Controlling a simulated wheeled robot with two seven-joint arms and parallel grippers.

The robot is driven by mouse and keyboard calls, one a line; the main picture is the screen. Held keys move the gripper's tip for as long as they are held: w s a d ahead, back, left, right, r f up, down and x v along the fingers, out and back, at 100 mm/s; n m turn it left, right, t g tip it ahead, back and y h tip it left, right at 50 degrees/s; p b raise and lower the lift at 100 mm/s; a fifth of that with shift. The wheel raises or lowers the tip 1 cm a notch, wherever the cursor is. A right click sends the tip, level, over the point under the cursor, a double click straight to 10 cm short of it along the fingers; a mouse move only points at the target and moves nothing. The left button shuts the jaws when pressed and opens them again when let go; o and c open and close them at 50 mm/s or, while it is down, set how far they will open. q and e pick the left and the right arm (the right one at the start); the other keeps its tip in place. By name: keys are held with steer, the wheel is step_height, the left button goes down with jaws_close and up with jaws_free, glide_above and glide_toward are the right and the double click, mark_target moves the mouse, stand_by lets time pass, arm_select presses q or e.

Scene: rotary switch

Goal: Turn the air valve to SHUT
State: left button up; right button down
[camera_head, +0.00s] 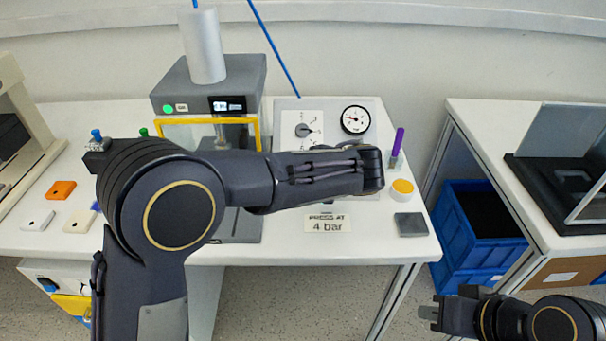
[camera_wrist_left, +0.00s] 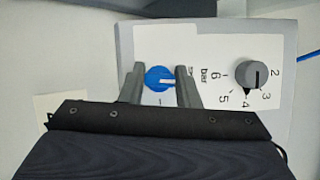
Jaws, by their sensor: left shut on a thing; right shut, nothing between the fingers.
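The line points right in that picture, towards small lettering partly hidden by a finger. My left gripper (camera_wrist_left: 160,72) is shut on the knob, one finger on each side. In the head view my left arm hides the knob and the left gripper. The panel's upper part shows there (camera_head: 335,105). My right gripper (camera_head: 432,314) is shut and empty at the lower right, away from the panel.
A grey dial knob (camera_wrist_left: 251,76) beside the valve points to 4. A round gauge (camera_head: 355,119) is at the panel's upper right. A grey press (camera_head: 205,85) stands left. A yellow-topped cup (camera_head: 402,190), a purple marker (camera_head: 397,143) and a "4 bar" card (camera_head: 328,223) sit nearby.

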arm_select(q)
steer(key=shift+n+g, duration=0.3)
steer(key=shift+n, duration=0.3)
steer(key=o, duration=1)
steer(key=p+v, duration=0.1)
steer(key=v, duration=0.7)
steer(key=shift+f, duration=0.1)
